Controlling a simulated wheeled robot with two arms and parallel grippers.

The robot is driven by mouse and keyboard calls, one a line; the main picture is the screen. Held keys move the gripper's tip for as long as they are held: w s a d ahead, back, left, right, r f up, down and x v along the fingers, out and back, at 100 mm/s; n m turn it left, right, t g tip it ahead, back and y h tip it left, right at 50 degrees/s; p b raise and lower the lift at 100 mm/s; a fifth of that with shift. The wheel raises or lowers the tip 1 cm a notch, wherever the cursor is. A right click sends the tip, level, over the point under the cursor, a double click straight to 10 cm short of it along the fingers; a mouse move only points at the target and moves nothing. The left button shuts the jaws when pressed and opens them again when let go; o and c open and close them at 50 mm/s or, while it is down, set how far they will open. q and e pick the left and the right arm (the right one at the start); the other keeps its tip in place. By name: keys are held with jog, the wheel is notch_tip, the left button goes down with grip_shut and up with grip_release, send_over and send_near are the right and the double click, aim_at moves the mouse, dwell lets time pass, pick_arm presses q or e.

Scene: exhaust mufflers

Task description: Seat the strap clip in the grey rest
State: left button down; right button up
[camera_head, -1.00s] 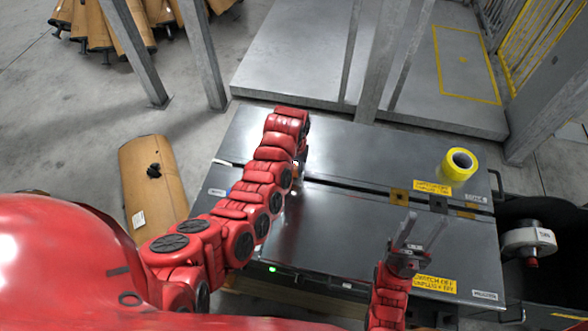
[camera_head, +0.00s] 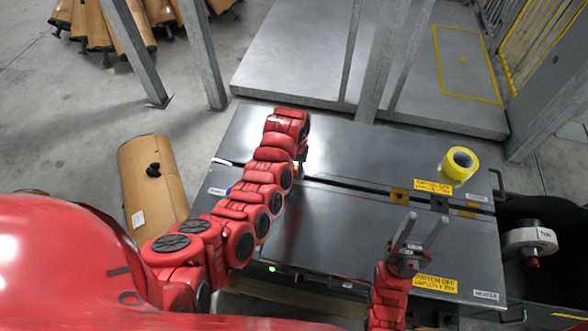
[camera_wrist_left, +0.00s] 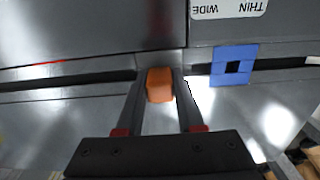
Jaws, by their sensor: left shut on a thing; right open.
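The strap clip shows as a small orange block (camera_wrist_left: 160,86) in the left wrist view. My left gripper (camera_wrist_left: 160,74) is shut on it, with one dark finger on each side. A lighter grey piece, seemingly the grey rest (camera_wrist_left: 160,60), spans the dark slot just beyond the clip. I cannot tell whether the clip touches it. In the head view my left arm hides the clip and the rest. My right gripper (camera_head: 419,232) is open and empty above the front right of the dark metal worktop (camera_head: 340,225).
A blue square piece with a dark hole (camera_wrist_left: 234,67) lies on the slot, right of the clip. A yellow tape roll (camera_head: 459,165) stands at the worktop's back right. Tan (camera_head: 399,196) and dark (camera_head: 439,203) pieces sit along the slot. The worktop's middle is clear.

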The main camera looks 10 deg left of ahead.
pick_arm(q)
jog(key=shift+c, duration=2.2)
grip_release()
jog(key=shift+f, duration=0.1)
notch_tip(320, 180, up, 7)
jog(key=shift+r, duration=0.1)
notch_tip(320, 180, up, 10)
jog(key=p, duration=0.5)
